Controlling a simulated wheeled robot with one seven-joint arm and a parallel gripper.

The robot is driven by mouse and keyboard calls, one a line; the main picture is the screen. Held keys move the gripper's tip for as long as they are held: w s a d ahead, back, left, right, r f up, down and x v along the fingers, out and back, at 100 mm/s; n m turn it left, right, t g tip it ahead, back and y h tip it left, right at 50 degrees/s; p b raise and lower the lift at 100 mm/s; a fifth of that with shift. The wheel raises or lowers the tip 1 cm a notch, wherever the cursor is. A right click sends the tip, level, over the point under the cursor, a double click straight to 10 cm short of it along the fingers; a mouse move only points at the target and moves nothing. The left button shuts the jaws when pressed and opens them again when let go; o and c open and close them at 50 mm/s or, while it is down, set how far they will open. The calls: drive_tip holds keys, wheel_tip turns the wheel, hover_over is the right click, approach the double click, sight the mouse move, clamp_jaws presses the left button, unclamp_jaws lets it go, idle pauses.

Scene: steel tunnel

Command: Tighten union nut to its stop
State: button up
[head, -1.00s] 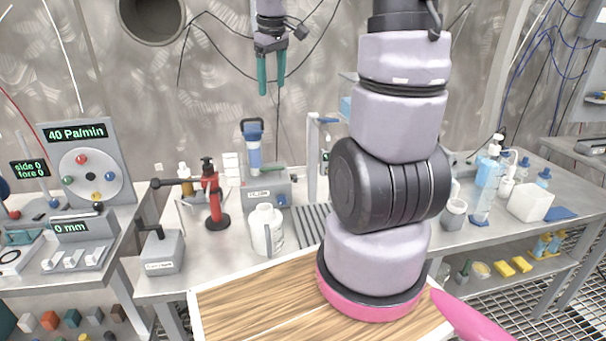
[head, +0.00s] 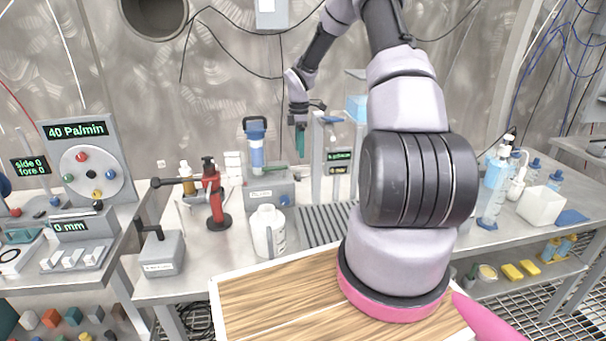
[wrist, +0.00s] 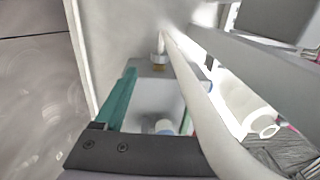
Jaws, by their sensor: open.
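My gripper (head: 300,146) has teal fingers. In the head view it points down beside the grey column stand with green readouts (head: 338,168), to the right of the blue-topped filter unit (head: 256,150). In the wrist view the fingers are apart, and one teal finger (wrist: 121,98) shows clearly at left. A pale pipe (wrist: 200,100) crosses in front of the other side. A small brass-coloured fitting under a grey collar (wrist: 158,60) sits beyond the fingers; I cannot tell whether it is the union nut. No union nut is clear in the head view.
A white jug (head: 268,232), a red clamp-like tool (head: 213,200) and a grey lever box (head: 162,252) stand on the steel bench. A ribbed drain plate (head: 325,222) lies below the gripper. Bottles and a white tub (head: 541,206) are at right. A wooden board (head: 270,300) lies in front.

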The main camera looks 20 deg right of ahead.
sight(298, 177)
drive_tip(key=f, duration=1)
drive_tip(key=shift+s+f, duration=0.2)
drive_tip(key=shift+s, duration=0.1)
clamp_jaws()
